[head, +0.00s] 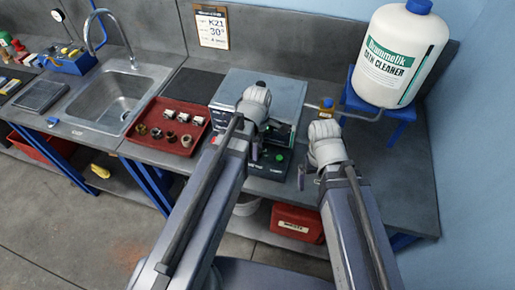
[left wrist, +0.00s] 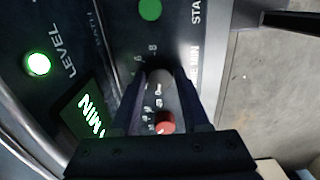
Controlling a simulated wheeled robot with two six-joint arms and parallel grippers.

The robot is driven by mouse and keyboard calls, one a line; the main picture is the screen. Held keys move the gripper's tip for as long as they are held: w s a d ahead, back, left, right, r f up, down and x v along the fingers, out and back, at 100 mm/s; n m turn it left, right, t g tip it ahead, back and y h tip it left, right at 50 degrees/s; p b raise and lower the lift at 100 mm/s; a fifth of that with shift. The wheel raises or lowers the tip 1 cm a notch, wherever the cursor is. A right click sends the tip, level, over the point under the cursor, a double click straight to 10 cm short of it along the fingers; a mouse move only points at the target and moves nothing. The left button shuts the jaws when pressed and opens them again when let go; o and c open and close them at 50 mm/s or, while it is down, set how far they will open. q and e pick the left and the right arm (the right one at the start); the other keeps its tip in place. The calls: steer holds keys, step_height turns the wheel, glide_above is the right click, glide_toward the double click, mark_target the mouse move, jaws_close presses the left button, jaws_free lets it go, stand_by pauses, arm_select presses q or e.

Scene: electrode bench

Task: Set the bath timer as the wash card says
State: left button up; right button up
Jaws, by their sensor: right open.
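The wash card (head: 212,28) hangs on the back wall; it reads K21 and 30°, and a smaller bottom line is blurred. The bath unit (head: 280,92) stands on the bench below it. In the left wrist view its panel shows a lit green display (left wrist: 90,115) with MIN, partly hidden, and a scale marked MIN. A grey round knob (left wrist: 161,77) and a red knob (left wrist: 165,123) lie between the fingers of my left gripper (left wrist: 162,88); whether they touch is unclear. My right gripper (head: 302,168) is open, right of the unit's front.
A red tray (head: 160,147) with small parts and a sink (head: 112,100) are to the left. Bare bench lies at the right front.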

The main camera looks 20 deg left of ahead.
arm_select(q)
jaws_close()
steer(key=shift+m, duration=0.3)
steer(key=m, duration=0.3)
steer(key=shift+m, duration=0.4)
steer(key=m, duration=0.3)
steer(key=shift+m, duration=0.3)
steer(key=m, duration=0.4)
steer(key=shift+m, duration=1.8)
